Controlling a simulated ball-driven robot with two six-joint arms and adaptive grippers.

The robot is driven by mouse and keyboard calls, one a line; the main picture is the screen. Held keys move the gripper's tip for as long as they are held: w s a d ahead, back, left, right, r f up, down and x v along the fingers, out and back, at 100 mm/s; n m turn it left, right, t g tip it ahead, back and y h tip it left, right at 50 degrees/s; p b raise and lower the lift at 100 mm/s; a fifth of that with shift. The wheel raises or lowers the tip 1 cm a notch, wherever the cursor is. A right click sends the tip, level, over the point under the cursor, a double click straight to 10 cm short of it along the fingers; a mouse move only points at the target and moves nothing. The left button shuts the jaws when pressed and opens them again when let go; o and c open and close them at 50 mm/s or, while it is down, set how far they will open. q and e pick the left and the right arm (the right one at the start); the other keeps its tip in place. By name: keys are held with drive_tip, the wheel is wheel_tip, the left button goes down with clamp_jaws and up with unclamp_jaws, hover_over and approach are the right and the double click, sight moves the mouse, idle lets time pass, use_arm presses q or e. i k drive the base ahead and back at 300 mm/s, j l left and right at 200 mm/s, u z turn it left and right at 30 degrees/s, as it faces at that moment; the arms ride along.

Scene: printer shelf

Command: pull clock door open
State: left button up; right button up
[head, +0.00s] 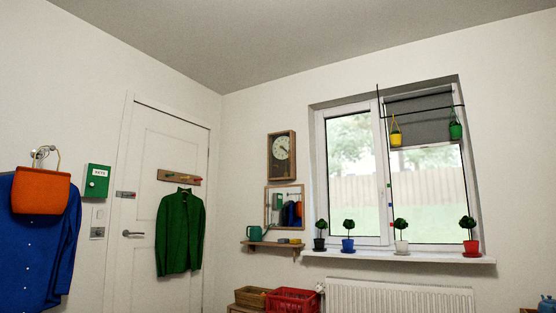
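The wall clock (281,157) hangs on the far wall, left of the window and above a small mirror. It has a brown wooden case with a pale round dial in its upper part and a darker lower part. At this distance I cannot tell whether its door is shut or ajar, and no handle can be made out. Neither of my grippers is in view.
Below the clock are a framed mirror (285,207) and a shelf (272,244) with a watering can (254,233). A red crate (293,301) and a wooden box (250,297) stand lower down. A radiator (400,299) is under the windowsill, right.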

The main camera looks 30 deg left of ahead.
sight(278, 155)
drive_tip(key=i+j+u, duration=0.7)
drive_tip(key=i+u, duration=0.15)
drive_tip(key=i, duration=0.55)
drive_tip(key=i+u, duration=0.3)
drive_tip(key=i, duration=0.55)
